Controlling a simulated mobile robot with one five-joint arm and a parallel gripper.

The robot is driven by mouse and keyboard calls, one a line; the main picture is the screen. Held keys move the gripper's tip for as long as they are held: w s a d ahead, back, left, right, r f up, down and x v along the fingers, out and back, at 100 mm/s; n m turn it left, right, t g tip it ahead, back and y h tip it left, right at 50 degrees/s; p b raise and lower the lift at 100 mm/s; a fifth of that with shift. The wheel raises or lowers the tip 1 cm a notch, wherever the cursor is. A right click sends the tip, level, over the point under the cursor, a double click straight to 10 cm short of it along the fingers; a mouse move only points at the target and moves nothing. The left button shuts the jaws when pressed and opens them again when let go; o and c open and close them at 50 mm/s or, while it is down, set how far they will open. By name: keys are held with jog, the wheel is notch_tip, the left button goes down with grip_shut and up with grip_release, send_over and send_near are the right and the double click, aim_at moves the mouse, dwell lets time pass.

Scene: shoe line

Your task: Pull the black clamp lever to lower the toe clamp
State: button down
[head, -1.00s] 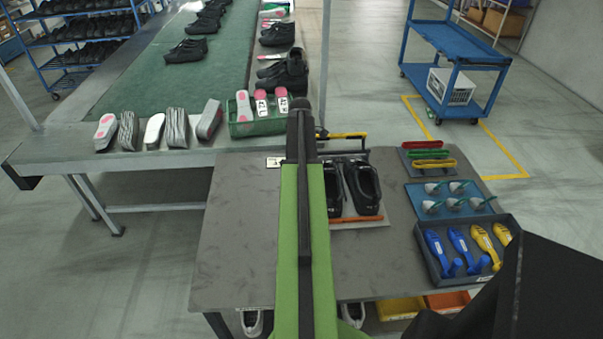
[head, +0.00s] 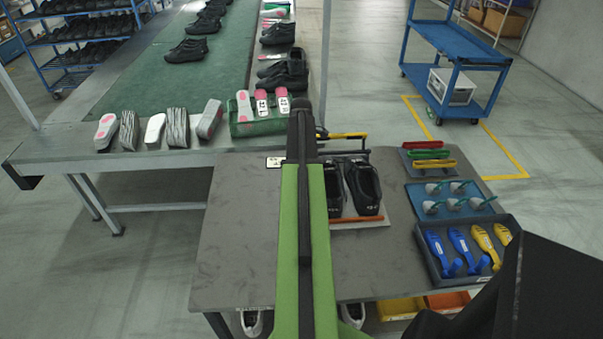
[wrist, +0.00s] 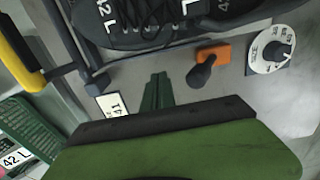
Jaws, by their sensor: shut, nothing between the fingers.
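The black clamp lever (wrist: 203,73) shows in the wrist view as a dark rounded knob beside an orange block (wrist: 213,54). My gripper (wrist: 157,80) is shut and empty, its dark green fingers to the left of the lever and apart from it. The toe clamp appears to be the yellow and black bar (head: 343,136) behind the black shoes (head: 350,187) in the head view. Its yellow end (wrist: 18,58) is at the left of the wrist view. In the head view my arm covers the lever and the fingertips.
A round white dial (wrist: 274,52) is right of the lever. A white card marked 41 (wrist: 112,103) lies left of my fingers. A green crate (head: 257,127) stands on the bench behind. Trays of tools (head: 464,250) lie at the table's right. The table's left (head: 235,240) is clear.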

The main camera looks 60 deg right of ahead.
jog(key=shift+s+a, duration=0.1)
jog(key=shift+a, duration=0.05)
jog(key=shift+s+a, duration=0.7)
jog(key=shift+a, duration=0.3)
dwell(0.4)
jog(key=shift+w+d, duration=0.45)
jog(key=shift+d, duration=0.2)
notch_tip(320, 180, up, 9)
jog(key=p, duration=0.9)
